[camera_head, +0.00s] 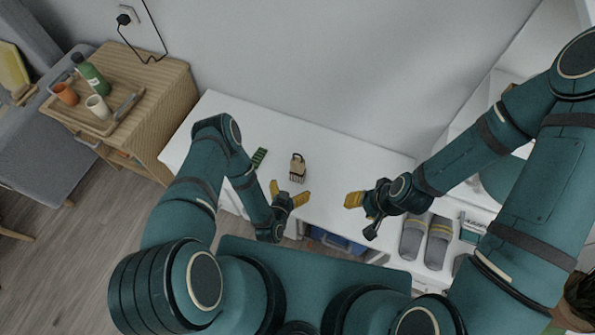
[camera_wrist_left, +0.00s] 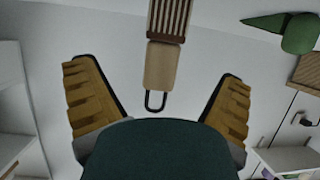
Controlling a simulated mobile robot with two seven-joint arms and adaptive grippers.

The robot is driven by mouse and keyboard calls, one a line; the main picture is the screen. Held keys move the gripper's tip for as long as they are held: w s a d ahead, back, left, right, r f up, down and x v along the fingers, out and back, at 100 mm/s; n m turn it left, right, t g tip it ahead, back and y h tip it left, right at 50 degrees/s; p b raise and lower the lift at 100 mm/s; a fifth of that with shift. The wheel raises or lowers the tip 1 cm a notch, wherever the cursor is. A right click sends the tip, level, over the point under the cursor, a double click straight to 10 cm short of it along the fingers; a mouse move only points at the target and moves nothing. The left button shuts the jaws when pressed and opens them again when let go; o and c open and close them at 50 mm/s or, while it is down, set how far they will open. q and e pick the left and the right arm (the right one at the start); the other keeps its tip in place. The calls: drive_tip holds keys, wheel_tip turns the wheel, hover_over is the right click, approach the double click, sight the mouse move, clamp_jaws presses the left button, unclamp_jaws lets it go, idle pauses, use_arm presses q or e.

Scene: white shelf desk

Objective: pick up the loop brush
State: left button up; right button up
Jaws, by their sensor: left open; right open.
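The loop brush (camera_head: 297,167) has a beige wooden body, dark bristle stripes and a small loop at one end. It lies on the white desk top (camera_head: 342,175), just beyond my left gripper (camera_head: 288,194). In the left wrist view the brush (camera_wrist_left: 160,62) is ahead, its black loop lying between the lines of the two spread yellow fingers. The left gripper is open and empty, and no contact shows. My right gripper (camera_head: 358,203) is open and empty, right of the brush and apart from it.
A dark green object (camera_head: 259,157) lies left of the brush. A wooden cabinet (camera_head: 160,95) at the left carries a tray with a bottle and cups. Grey slippers (camera_head: 426,240) sit on a lower shelf at right. The desk right of the brush is clear.

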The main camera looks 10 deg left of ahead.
sight(296, 173)
use_arm(q)
drive_tip(key=x, duration=0.4)
drive_tip(key=shift+w+f+b, duration=0.15)
drive_tip(key=shift+w+b, duration=0.15)
drive_tip(key=shift+b, duration=0.1)
drive_tip(key=x, duration=0.1)
drive_tip(key=b+x, duration=0.1)
drive_tip(key=x, duration=0.2)
drive_tip(key=shift+w+a+f, duration=0.2)
drive_tip(key=shift+w+a, duration=0.1)
drive_tip(key=shift+w, duration=0.1)
drive_tip(key=shift+w+b, duration=0.3)
drive_tip(key=c, duration=1.3)
